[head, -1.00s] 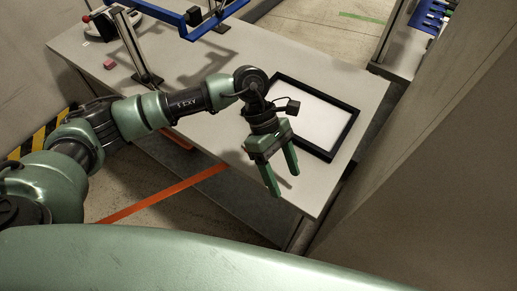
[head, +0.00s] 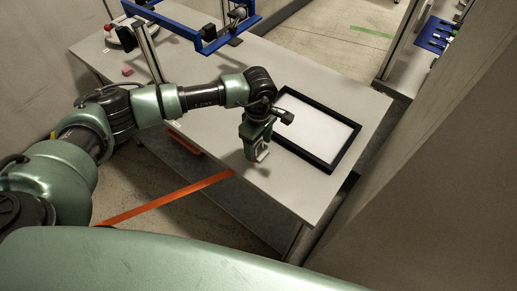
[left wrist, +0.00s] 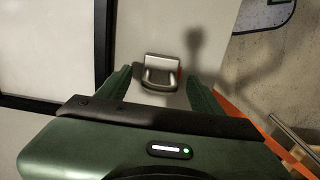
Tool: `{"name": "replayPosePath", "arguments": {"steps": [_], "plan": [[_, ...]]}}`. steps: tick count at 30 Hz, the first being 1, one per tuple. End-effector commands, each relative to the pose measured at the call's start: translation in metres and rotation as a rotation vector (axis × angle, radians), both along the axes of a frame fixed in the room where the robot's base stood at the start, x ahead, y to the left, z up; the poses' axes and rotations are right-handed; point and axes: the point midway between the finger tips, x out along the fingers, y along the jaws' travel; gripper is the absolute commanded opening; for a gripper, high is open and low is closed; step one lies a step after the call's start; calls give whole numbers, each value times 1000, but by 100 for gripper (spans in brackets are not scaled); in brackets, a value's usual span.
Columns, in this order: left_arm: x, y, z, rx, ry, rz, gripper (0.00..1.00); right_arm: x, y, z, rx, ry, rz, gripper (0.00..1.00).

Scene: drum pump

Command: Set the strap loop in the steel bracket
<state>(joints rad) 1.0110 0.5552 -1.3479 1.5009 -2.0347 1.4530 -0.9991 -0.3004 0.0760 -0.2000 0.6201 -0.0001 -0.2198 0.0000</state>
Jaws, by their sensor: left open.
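A small steel fitting (left wrist: 162,68) with a rounded loop at its near side lies on the table near its front edge. I cannot tell whether it is the bracket, the strap's loop or both. It shows just beside my fingertips in the head view (head: 263,154). An orange strip (head: 165,197), perhaps the strap, runs up to the table's front edge; a bit of orange touches the fitting's right side in the left wrist view. My left gripper (head: 254,150) points down with open, empty fingers (left wrist: 159,86) on either side of the fitting's line. My right gripper is out of view.
A black-framed white panel (head: 314,130) lies right of the gripper on the grey table (head: 293,194). A blue frame on posts (head: 208,40) stands at the back. A small pink block (head: 128,71) lies at the left. A wall closes off the right.

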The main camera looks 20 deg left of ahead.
Motion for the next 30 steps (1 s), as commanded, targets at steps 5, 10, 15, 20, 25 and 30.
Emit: {"name": "replayPosePath", "arguments": {"steps": [5, 10, 15, 20, 25, 30], "plan": [[0, 0, -3, -2, -2, -1, 66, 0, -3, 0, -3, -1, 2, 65], [0, 0, -3, -1, -1, 0, 39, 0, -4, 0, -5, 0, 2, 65], [0, 0, -2, -1, -1, 0, 0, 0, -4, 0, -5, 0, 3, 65], [1, 0, -2, -2, -2, 0, 0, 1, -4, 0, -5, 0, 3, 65], [1, 0, 1, -2, -2, 0, 0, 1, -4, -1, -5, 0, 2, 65], [2, 0, 15, -3, -4, 0, 0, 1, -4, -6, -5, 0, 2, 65]]}}
